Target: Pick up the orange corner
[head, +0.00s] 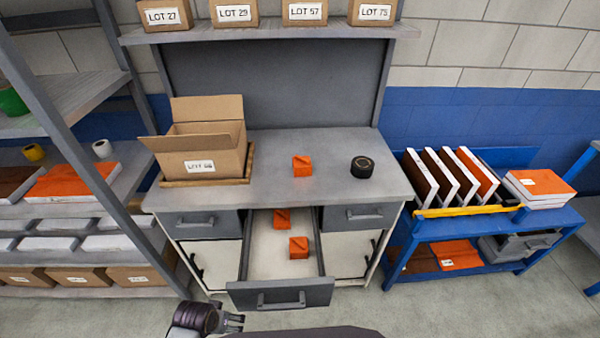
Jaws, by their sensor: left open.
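An orange corner (302,166) sits on the grey bench top (270,195), between an open cardboard box and a black round object. Two more orange corners lie in the open middle drawer (265,265), one toward its back (282,218) and one nearer its front (299,247). My left gripper (234,323) is at the bottom edge of the head view, in front of and below the drawer front. It is open, empty and apart from every corner. My right gripper is not in view.
The cardboard box (205,158) stands on a wooden tray at the bench's left, the black round object (362,167) at its right. The pulled-out drawer front (281,294) juts toward me. A loaded shelf rack (130,228) stands left, a blue cart (470,235) right.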

